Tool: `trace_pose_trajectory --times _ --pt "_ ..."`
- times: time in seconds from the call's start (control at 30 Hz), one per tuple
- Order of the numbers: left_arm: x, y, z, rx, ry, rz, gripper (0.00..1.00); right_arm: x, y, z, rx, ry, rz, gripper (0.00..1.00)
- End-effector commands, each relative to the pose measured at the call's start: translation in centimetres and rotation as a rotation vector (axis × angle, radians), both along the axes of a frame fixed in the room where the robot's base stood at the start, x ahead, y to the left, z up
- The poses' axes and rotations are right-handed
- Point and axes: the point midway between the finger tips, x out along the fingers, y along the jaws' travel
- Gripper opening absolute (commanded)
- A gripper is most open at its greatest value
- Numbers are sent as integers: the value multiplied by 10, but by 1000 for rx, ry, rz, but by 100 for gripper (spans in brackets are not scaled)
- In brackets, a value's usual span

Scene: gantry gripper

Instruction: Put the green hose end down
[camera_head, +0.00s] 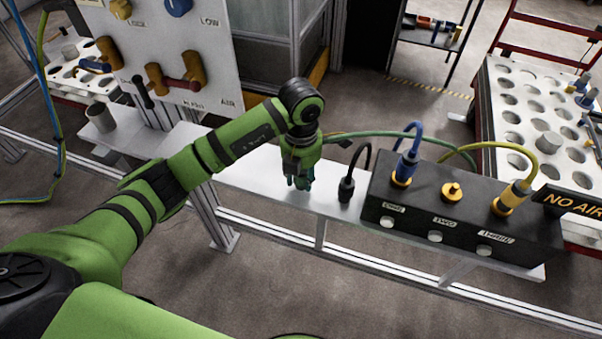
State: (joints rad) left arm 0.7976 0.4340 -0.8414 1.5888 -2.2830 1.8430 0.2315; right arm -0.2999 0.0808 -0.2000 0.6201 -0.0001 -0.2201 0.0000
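My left gripper (300,182) points down over the white shelf (262,178), left of the black box. The green hose (388,135) runs from behind the box to the gripper. A small teal-green part shows between the fingers, which look closed on the green hose end. The fingers and wrist hide most of that end. It is close to the shelf top; I cannot tell whether it touches. My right gripper is not in view.
A black hose end (346,189) stands on the shelf just right of the gripper. The black box (460,222) carries a blue plug (405,165), a brass port (452,191) and a yellow plug (511,196). A valve panel (215,45) stands behind left.

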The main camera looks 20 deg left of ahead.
Motion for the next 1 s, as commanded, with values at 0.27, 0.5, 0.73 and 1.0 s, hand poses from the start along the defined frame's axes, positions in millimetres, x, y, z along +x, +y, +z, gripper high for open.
trace_pose_trajectory --times 0.27,0.5,0.73,1.0 --pt "0 0 1 0 0 1 57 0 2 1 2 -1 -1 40" --pt "1 0 11 -1 -4 -1 57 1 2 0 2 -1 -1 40" --pt "2 0 59 0 -9 -1 57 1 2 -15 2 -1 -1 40" --pt "1 1 109 2 -5 0 57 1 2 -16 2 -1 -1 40"
